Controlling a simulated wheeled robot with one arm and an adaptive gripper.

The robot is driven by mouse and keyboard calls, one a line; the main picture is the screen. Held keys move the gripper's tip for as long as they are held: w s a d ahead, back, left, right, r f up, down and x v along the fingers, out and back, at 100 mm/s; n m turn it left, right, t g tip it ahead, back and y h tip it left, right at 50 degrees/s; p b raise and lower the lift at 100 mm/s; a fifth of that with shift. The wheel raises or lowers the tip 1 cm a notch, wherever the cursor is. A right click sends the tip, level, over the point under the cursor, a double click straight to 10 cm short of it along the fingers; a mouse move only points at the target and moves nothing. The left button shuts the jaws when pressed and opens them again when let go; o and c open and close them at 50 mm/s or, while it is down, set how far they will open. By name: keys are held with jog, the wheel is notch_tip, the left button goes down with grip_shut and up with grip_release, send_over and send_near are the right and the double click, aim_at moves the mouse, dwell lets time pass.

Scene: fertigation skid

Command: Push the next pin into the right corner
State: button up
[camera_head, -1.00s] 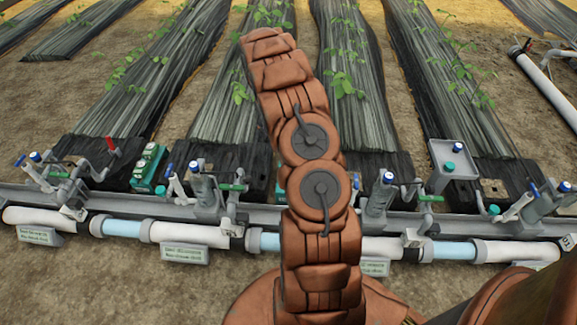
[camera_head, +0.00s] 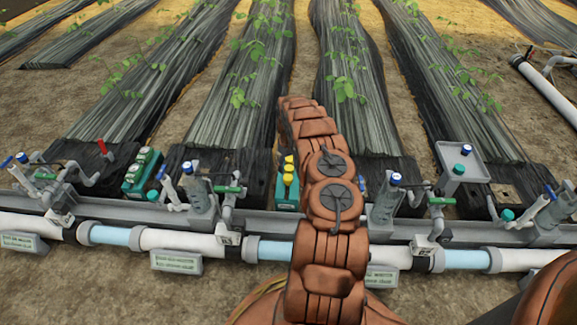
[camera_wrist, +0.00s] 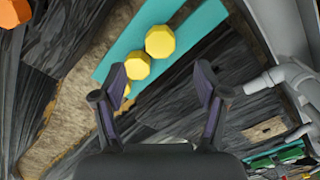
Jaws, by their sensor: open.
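A teal block (camera_head: 287,196) stands at the near end of a black mulch bed, just left of my arm. Several yellow pin heads (camera_head: 289,178) show on it in a row. In the wrist view the teal block (camera_wrist: 200,22) runs diagonally at the top, with yellow octagonal heads (camera_wrist: 160,41) along it, the lowest partly behind the left finger. My gripper (camera_wrist: 161,78) is open and empty, its fingers spread below and over the yellow heads. It is hidden behind my arm in the head view. I cannot tell which corner is the right one or how deep any pin sits.
Grey valve stands (camera_head: 201,198) and (camera_head: 385,205) flank the teal block. A grey rail and white pipe (camera_head: 180,240) run across the front. A green box (camera_head: 143,170) stands left, a grey tray (camera_head: 460,160) right. Grey pipework (camera_wrist: 275,78) lies close right of the gripper.

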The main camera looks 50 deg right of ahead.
aim_at(289, 177)
notch_tip(289, 177, down, 8)
jog(key=b, duration=0.2)
jog(key=shift+r+b, duration=0.2)
jog(key=shift+b, duration=0.15)
jog(key=shift+c, duration=0.3)
jog(key=c, duration=1.1)
jog(key=shift+r+p, duration=2)
jog(key=shift+r, duration=1.2)
jog(key=shift+c, duration=0.2)
